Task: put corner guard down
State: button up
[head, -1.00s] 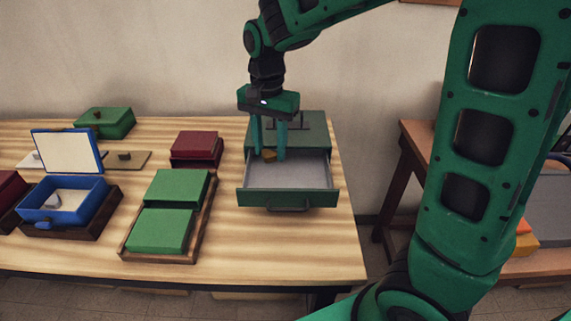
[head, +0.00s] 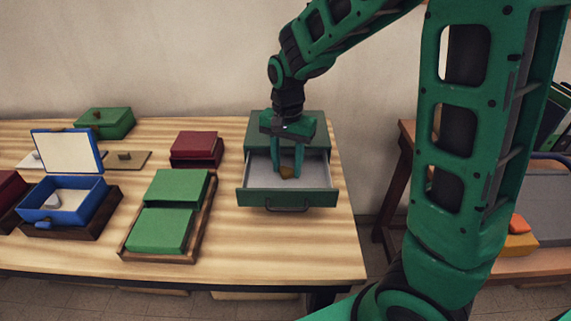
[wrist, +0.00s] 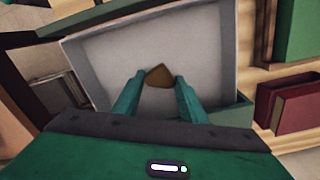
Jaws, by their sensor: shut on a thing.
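The corner guard is a small brown-gold piece (head: 287,172) between the fingertips of my gripper (head: 288,170). In the wrist view the corner guard (wrist: 160,76) shows between the two teal fingers of my gripper (wrist: 153,88), against the pale drawer floor. My gripper is shut on it and points down into the open drawer (head: 287,196) of a dark green cabinet (head: 310,125). The drawer looks otherwise empty. I cannot tell whether the corner guard touches the drawer floor.
Left of the drawer stand a dark red box (head: 196,148) and a wooden tray (head: 204,215) with green boxes. An open blue box (head: 68,208) and a closed green box (head: 105,123) are farther left. Bare tabletop (head: 270,245) lies in front of the drawer.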

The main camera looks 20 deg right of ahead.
aim_at(287, 169)
jog(key=shift+f, duration=0.1)
jog(key=o, duration=1)
notch_tip(287, 169, up, 12)
jog(key=shift+r, duration=0.15)
jog(key=s+d+f+n, duration=0.1)
jog(key=s+d+f, duration=0.1)
jog(key=s+d, duration=0.3)
jog(key=s+d+f, duration=0.2)
jog(key=s+d, duration=0.4)
jog(key=s, duration=0.6)
jog(key=s+d+f+n, duration=0.1)
jog(key=s+d+f, duration=0.1)
jog(key=s+d, duration=0.4)
jog(key=shift+s+d+n, duration=0.15)
jog(key=shift+s+n, duration=0.15)
jog(key=shift+s, duration=0.85)
